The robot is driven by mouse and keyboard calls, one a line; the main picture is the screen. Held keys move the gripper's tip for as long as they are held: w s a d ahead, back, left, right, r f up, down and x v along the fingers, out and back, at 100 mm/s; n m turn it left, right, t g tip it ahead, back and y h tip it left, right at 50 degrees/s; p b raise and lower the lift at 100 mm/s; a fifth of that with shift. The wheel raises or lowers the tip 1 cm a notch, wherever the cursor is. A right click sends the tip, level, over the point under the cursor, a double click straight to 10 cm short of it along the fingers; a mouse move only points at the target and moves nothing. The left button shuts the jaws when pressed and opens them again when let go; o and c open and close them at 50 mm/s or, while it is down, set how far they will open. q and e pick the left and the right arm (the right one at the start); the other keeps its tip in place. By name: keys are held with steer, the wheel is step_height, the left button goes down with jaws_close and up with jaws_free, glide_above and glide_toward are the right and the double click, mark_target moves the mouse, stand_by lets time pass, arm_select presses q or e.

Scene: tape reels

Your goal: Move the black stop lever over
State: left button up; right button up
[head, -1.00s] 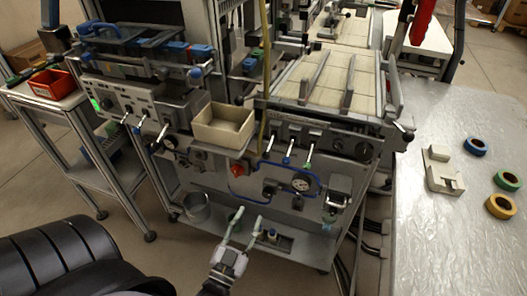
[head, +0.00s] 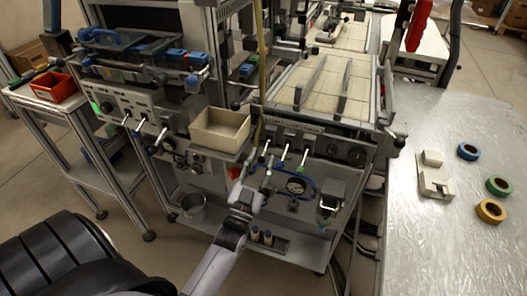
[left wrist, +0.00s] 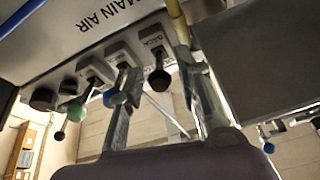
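The black stop lever (head: 265,150) is the leftmost of three levers on the front panel of the machine. In the left wrist view its round black knob (left wrist: 161,79) hangs between the two fingers of my left gripper (left wrist: 162,96). The fingers are apart, one on each side of the knob, and I see no clear contact. In the head view my left gripper (head: 256,169) is just below the panel, in front of the lever. My right gripper is not in view.
A blue-knobbed lever (left wrist: 110,97) is close beside my left finger in the wrist view, with a green-knobbed one (left wrist: 75,112) beyond. Tape rolls (head: 490,211) lie on the right table.

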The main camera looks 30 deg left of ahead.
mark_target(265, 152)
arm_select(q)
steer(key=shift+x, duration=1.3)
steer(key=shift+c, duration=0.3)
jaws_close()
steer(key=shift+f, duration=0.1)
